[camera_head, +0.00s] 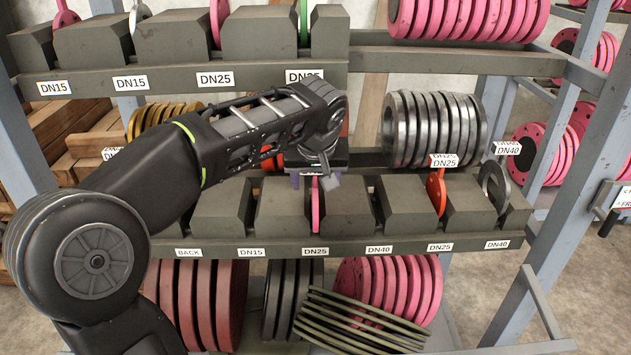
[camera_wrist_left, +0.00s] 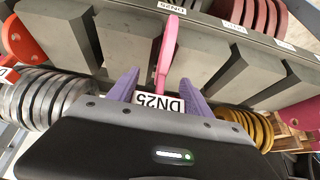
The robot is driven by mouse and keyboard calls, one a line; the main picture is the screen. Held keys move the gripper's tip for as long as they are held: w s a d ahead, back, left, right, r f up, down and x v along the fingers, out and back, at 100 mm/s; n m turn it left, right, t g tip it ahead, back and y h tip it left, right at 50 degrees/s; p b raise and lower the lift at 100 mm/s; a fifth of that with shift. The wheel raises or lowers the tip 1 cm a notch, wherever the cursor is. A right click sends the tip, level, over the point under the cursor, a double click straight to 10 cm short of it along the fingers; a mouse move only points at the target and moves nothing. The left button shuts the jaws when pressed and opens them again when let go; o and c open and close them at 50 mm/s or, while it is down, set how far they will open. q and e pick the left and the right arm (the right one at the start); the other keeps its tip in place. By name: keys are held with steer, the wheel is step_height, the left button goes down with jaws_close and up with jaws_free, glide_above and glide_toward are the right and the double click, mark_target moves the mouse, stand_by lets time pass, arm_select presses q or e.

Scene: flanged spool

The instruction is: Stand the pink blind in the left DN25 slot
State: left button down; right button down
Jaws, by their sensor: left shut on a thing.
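The pink blind (camera_head: 315,206) is upright and edge-on in the head view, in the gap between two grey blocks above the left DN25 label (camera_head: 315,251). In the left wrist view the pink blind (camera_wrist_left: 167,48) also lies between two blocks. Its near end is between the purple fingers of my left gripper (camera_wrist_left: 158,82), which is shut on it. In the head view my left gripper (camera_head: 316,180) is right above the slot, partly hidden by its own wrist. Whether the blind's lower edge rests on the slot floor is hidden. My right gripper is out of view.
A red blind (camera_head: 436,192) and a grey ring (camera_head: 494,188) stand in slots to the right. Steel flanges (camera_head: 434,130) sit behind the blocks. An upper rack (camera_head: 180,80) hangs above my arm. Pink flanges (camera_head: 395,285) and leaning green plates (camera_head: 360,322) are below.

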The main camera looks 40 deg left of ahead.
arm_select(q)
steer(key=w+a+f+p, duration=0.1)
steer(key=w+a+f, duration=0.1)
steer(key=w+a, duration=0.2)
steer(key=shift+w+a+f+p, duration=0.25)
steer(key=shift+w+p, duration=0.15)
steer(key=shift+w, duration=0.55)
stand_by(0.5)
steer(key=c, duration=0.6)
jaws_free()
steer(key=shift+s+d, duration=0.1)
steer(key=shift+c, duration=0.2)
steer(key=shift+o, duration=1.4)
steer(key=shift+f, duration=0.1)
steer(key=shift+v, duration=3.9)
